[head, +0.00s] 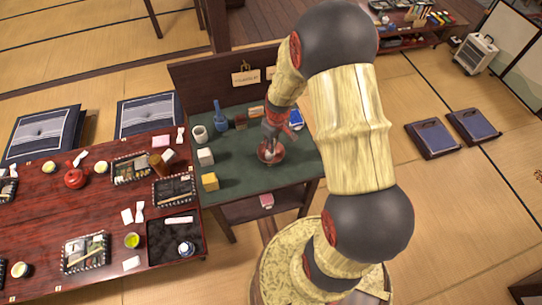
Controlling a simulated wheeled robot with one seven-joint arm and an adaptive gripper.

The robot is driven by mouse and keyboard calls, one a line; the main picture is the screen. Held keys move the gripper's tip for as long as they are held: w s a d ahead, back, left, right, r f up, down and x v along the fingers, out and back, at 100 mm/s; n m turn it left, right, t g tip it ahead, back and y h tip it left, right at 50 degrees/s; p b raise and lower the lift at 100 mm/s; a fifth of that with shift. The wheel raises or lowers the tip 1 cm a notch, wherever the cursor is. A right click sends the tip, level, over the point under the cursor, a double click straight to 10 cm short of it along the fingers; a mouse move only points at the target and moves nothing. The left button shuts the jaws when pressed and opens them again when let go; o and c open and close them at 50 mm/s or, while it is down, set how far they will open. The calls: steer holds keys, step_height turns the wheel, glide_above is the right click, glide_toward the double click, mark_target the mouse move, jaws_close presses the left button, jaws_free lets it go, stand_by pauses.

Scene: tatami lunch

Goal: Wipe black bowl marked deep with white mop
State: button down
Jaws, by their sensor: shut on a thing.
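My gripper (270,138) is over the green table top (235,187), pointing down, with its jaws closed. Just below its fingertips is a small round reddish-brown bowl (271,158), and a pale whitish thing shows at the fingertips inside its rim. The whitish thing may be the white mop, but it is too small to tell. I cannot read any mark on the bowl, and no bowl is clearly black with a deep mark. The contact between the pale thing and the bowl is partly hidden by my gripper.
On the green table stand a blue bottle-like thing (221,119), a pale cup (200,134), a white block (205,156) and a yellow block (210,181). A blue and white item (296,119) lies at the back right. A red low table (60,215) with several trays adjoins at left.

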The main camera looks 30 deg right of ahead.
steer(key=m+p, duration=0.1)
steer(key=m, duration=0.2)
steer(key=m+p, duration=0.1)
steer(key=m, duration=0.1)
steer(key=shift+w+d+r+m+h+p, duration=0.1)
steer(key=shift+d+m+h+p, duration=0.1)
steer(key=shift+m+h+p, duration=0.15)
steer(key=m, duration=0.1)
steer(key=m+b, duration=0.1)
steer(key=m, duration=0.1)
steer(key=shift+w+d+f+m, duration=0.1)
steer(key=shift+d+f+m, duration=0.05)
steer(key=shift+f+m, duration=0.1)
steer(key=m+b, duration=0.2)
steer(key=shift+d+m+h, duration=0.1)
steer(key=shift+m+h, duration=0.15)
steer(key=shift+m, duration=0.15)
steer(key=shift+r+m+g, duration=0.15)
steer(key=shift+m+g, duration=0.15)
steer(key=shift+m, duration=0.1)
